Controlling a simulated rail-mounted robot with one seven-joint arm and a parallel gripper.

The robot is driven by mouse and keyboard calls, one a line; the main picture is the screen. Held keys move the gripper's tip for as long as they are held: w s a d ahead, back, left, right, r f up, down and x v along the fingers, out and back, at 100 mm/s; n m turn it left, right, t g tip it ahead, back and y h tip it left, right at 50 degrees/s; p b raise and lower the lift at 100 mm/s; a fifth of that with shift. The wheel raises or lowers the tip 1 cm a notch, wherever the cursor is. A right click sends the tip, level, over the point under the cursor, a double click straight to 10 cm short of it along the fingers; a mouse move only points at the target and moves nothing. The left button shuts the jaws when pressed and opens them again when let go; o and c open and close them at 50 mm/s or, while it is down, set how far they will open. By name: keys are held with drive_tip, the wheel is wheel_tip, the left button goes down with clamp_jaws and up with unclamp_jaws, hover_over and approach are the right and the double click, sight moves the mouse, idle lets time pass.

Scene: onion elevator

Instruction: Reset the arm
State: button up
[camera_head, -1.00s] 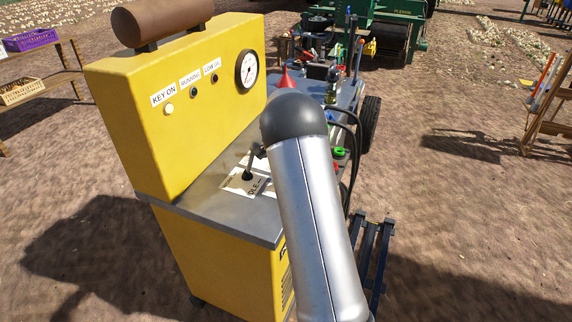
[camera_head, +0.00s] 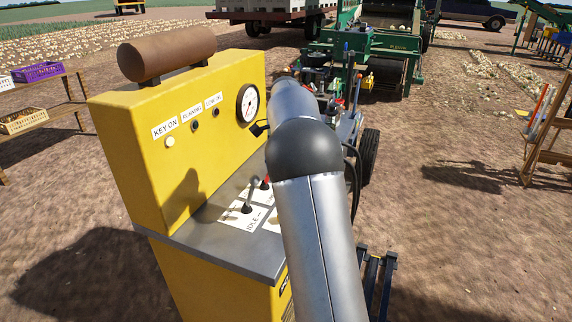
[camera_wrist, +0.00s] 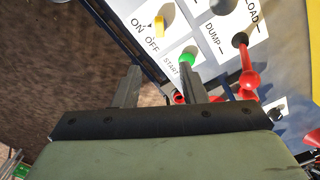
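My gripper (camera_wrist: 161,76) shows in the wrist view with its two grey fingers spread apart and nothing between them. It is above the control panel (camera_wrist: 200,62), near the green START button (camera_wrist: 187,59) and the yellow ON/OFF switch (camera_wrist: 159,26). A red lever (camera_wrist: 248,80) by the DUMP label is to its right. I cannot tell how far above the panel the fingers are. In the head view my arm rises in front of the yellow console (camera_head: 135,135) and hides part of the panel; the gripper itself is mostly hidden there.
A black lever (camera_head: 247,206) stands by the IDLE label on the console top. A round gauge (camera_head: 248,104) is on the console face. Green machinery (camera_head: 385,55) stands behind, a wooden rack (camera_head: 548,140) at right. Open dirt lies on both sides.

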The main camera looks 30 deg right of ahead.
idle(0.5)
drive_tip(key=s+a+n, duration=0.9)
drive_tip(key=s+a, duration=0.5)
drive_tip(key=s, duration=0.5)
drive_tip(key=s+a+f+n, duration=0.2)
drive_tip(key=s+f+n, duration=0.1)
drive_tip(key=s, duration=0.5)
drive_tip(key=s+a+f+n, duration=0.3)
drive_tip(key=s+f+n, duration=0.1)
drive_tip(key=s, duration=0.4)
drive_tip(key=shift+a, duration=0.25)
